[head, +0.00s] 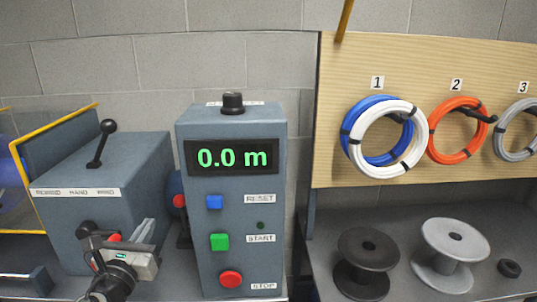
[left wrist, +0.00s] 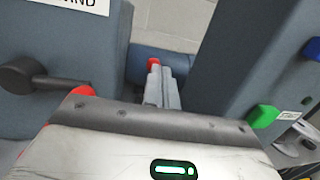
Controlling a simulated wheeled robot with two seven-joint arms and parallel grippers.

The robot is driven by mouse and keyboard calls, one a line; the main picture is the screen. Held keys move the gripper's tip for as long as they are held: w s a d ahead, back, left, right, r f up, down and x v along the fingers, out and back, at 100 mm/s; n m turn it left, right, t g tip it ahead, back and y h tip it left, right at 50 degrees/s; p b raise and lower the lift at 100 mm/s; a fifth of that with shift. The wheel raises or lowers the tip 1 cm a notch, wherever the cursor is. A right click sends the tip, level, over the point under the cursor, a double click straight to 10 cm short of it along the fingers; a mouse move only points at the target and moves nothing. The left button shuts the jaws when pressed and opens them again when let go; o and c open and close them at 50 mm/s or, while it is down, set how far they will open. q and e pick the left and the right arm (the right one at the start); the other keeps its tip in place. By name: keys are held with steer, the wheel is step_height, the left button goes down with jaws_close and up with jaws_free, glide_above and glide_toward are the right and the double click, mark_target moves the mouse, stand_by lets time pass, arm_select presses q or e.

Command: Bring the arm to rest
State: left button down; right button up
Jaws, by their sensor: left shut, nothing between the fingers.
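My left gripper (head: 146,232) is in front of the gap between the grey winder box and the control panel in the head view. Its fingers are together and empty; they also show together in the left wrist view (left wrist: 165,86). It appears to touch nothing, though its clearance from the box front is hard to judge. My right gripper is not in view.
The control panel (head: 231,270) reads 0.0 m, with blue, green and red buttons. The grey box (head: 140,165) has a black lever (head: 103,143) on top and a black handle (head: 88,231) in front. Coils hang at right above spools (head: 366,262).

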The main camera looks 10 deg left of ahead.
arm_select(q)
steer(key=s+d+f+n+g+h, duration=0.2)
steer(key=s+d+f+n+g, duration=0.2)
steer(key=s+d+f+n, duration=0.5)
steer(key=s+d+f+n+g+h, duration=0.2)
steer(key=s+d+f+n+g, duration=0.3)
steer(key=n, duration=1.8)
steer(key=s+d+f, duration=0.4)
steer(key=s+f, duration=0.3)
steer(key=f, duration=0.3)
steer(key=shift+s+d+f, duration=0.15)
steer(key=shift+d+f, duration=0.05)
steer(key=shift+f, duration=0.15)
